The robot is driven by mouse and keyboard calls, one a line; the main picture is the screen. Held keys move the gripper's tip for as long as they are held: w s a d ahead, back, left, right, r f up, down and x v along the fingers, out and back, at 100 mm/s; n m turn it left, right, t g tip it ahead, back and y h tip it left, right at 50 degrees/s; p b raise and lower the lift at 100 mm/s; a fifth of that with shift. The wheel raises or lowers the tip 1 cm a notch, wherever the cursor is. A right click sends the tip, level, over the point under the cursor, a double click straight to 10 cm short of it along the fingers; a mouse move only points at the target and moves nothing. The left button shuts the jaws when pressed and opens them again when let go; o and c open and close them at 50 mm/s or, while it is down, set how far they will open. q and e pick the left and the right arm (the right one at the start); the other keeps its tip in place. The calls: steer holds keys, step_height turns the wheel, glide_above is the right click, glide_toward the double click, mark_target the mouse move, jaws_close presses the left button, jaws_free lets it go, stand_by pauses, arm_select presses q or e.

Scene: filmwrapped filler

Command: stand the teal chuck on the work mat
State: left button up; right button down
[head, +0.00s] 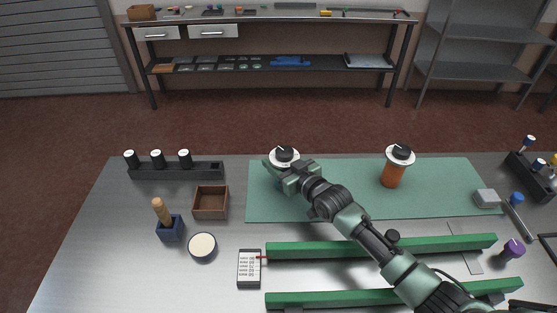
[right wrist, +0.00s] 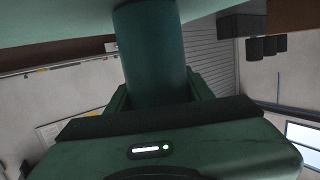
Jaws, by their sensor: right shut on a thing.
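The teal chuck (right wrist: 150,55) is a plain teal cylinder in the right wrist view. In the head view its white flange and black top (head: 285,155) show above the left part of the green work mat (head: 330,205), near the mat's far edge. My right gripper (head: 283,176) is shut around its body, which it mostly hides in the head view. The chuck looks upright. In the upside-down wrist view its lower end is at or very close to the mat; I cannot tell if they touch. My left gripper is not in view.
An orange chuck (head: 392,173) with a white flange stands on the mat's right part. A brown tray (head: 210,203), black rack (head: 175,170), blue brush holder (head: 170,230) and round tin (head: 202,247) are left of the mat. Green rails (head: 310,250) lie in front.

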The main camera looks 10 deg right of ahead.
steer(key=shift+r, duration=0.15)
steer(key=c, duration=0.6)
jaws_free()
steer(key=shift+s+f, duration=0.1)
steer(key=shift+f, duration=0.1)
steer(key=shift+r, duration=0.15)
steer(key=b+v, duration=0.1)
steer(key=v, duration=0.6)
steer(key=shift+s+d, duration=0.1)
steer(key=shift+s, duration=0.15)
